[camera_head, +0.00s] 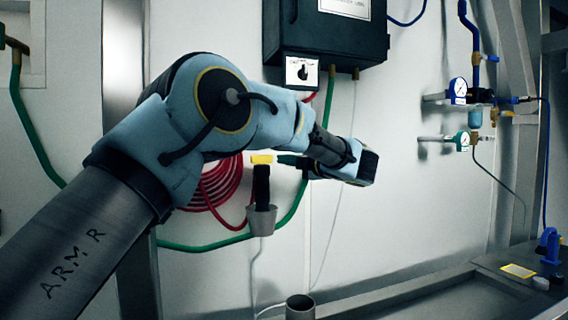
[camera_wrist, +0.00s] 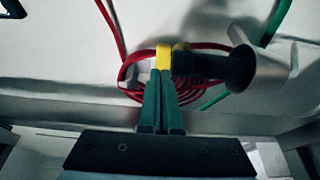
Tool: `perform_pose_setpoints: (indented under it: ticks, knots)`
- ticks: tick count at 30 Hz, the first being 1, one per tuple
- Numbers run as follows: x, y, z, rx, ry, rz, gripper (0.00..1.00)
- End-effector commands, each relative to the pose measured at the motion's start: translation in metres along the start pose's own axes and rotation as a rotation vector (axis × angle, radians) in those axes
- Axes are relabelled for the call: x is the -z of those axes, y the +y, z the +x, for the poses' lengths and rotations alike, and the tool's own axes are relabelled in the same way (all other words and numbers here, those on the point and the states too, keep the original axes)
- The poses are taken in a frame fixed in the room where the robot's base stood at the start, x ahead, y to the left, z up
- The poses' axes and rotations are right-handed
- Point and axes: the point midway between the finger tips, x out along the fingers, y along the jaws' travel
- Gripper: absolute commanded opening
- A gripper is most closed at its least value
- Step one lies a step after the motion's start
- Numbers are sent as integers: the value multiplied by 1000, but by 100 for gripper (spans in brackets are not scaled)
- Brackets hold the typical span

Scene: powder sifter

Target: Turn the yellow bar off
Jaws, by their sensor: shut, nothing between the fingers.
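The yellow bar (camera_head: 262,159) is a short piece above a black upright handle in the head view, lying about level across its top. In the wrist view the yellow bar (camera_wrist: 163,56) shows just beyond my fingertips. My gripper (camera_head: 283,160) reaches in from the right of the bar, its dark green fingers close to the bar's right end. In the wrist view my gripper (camera_wrist: 161,80) has its two fingers together with nothing between them. The tips overlap the bar's near edge; I cannot tell whether they touch it.
The black handle (camera_head: 261,188) sits in a grey cup (camera_head: 261,219) on the wall. A coiled red hose (camera_head: 215,185) and a green hose (camera_head: 290,215) hang behind. A dark box (camera_head: 330,35) is above; gauges (camera_head: 458,88) are at right. A metal ledge (camera_head: 400,292) runs below.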

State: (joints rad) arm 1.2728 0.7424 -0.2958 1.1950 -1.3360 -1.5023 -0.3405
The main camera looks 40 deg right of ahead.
Motion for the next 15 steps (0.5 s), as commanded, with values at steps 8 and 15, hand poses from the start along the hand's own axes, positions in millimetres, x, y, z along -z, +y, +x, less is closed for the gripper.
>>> perform_pose_setpoints:
  ticks: [8,15]
  knots:
    - [-12,-4,-32,1,1,2,0]
    - [-25,-4,-66,1,2,2,0]
